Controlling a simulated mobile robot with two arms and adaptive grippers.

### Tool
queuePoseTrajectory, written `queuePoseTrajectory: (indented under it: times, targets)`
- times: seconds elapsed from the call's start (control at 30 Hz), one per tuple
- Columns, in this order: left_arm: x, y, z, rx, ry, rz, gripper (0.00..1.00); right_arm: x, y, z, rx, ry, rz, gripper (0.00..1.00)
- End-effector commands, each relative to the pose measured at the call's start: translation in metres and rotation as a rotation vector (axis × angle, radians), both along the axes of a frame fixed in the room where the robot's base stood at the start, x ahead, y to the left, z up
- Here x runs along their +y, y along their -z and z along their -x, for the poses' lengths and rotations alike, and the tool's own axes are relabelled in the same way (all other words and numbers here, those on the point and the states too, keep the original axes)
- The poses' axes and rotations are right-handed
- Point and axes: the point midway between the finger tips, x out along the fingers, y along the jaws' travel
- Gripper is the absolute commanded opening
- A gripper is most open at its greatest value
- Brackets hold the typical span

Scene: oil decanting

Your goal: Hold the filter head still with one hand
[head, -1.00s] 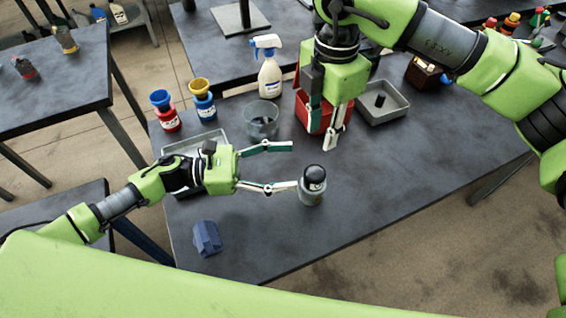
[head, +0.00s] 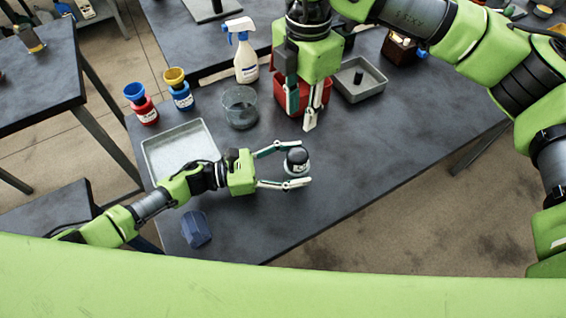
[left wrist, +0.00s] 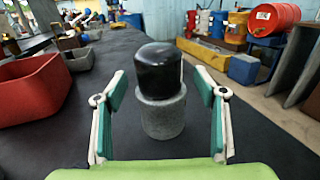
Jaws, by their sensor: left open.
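The filter head appears to be the short grey cylinder with a rounded black top (head: 297,158), upright on the dark table. My left gripper (head: 303,164) is open, with one finger on each side of it in the head view. In the left wrist view the black-topped cylinder (left wrist: 160,75) stands centred between the open fingers (left wrist: 164,92), with visible gaps on both sides. My right gripper (head: 301,118) points down in front of the red bin, its fingers apart and nothing seen between them.
A red bin (head: 317,97), a grey tray with a black piece (head: 377,92) and a clear beaker (head: 240,108) stand behind. The table right of the cylinder is clear.

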Motion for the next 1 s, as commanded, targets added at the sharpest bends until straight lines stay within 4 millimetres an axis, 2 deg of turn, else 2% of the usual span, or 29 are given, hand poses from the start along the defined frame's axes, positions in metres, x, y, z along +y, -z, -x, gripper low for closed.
queuePoseTrajectory:
  times: [0.33,0.53,1.0]
  targets:
    - [-0.0034,0.0001,-0.0010,0.000,-0.001,-0.001,0.65,0.0001,0.0000,0.0001,0.000,0.000,0.000,0.28]
    - [-0.0033,0.0001,-0.0010,0.000,-0.001,-0.001,0.13,0.0001,0.0000,0.0001,0.000,0.000,0.000,0.28]
    - [-0.0030,0.0002,-0.0009,0.001,-0.001,-0.001,0.11,0.0001,0.0000,0.0001,0.000,0.000,0.000,0.28]
